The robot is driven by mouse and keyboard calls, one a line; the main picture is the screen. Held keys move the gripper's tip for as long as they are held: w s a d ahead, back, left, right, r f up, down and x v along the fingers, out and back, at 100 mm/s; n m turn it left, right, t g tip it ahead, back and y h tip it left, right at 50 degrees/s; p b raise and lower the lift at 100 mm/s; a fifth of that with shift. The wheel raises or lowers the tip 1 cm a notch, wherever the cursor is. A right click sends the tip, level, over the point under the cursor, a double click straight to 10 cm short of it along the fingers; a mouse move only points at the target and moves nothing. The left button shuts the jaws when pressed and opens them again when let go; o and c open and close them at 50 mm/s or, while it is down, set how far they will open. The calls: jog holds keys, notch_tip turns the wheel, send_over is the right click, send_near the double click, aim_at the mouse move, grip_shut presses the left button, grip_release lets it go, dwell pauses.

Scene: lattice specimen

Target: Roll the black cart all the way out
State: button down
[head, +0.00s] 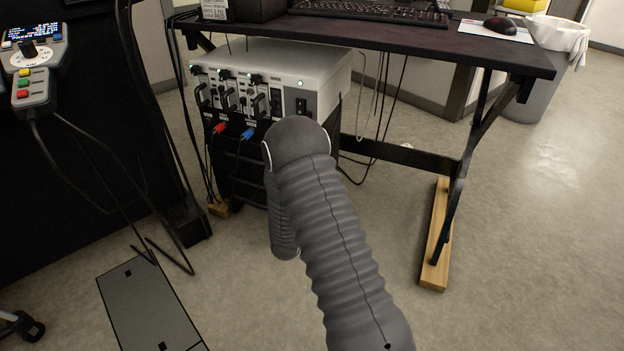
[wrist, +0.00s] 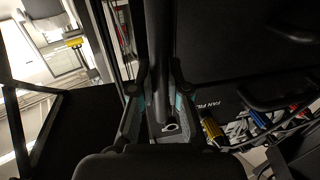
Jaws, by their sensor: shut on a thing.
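The black cart (head: 243,168) stands under the desk at its left part, with a grey-white instrument box (head: 292,68) on top. Its lower right side is hidden behind my arm in the head view. In the wrist view my gripper (wrist: 156,78) is shut, one finger on each side of a dark upright bar (wrist: 158,45). The bar looks like part of the cart, but its ends are hidden. The gripper itself is hidden behind my arm in the head view.
The dark desk (head: 400,40) stands over the cart, its right leg on a wooden foot (head: 436,235). Red (head: 219,127) and blue (head: 248,133) plugs with cables hang at the instrument's front. A grey floor plate (head: 150,305) lies at the front left.

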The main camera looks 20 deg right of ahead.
jog(key=shift+a+v, duration=0.15)
jog(key=shift+v, duration=1)
jog(key=shift+a+v, duration=0.2)
jog(key=shift+v, duration=0.95)
jog(key=shift+w+a, duration=0.1)
jog(key=shift+w, duration=0.05)
jog(key=c, duration=1.1)
grip_release()
jog(key=shift+c, duration=0.2)
jog(key=v, duration=1.2)
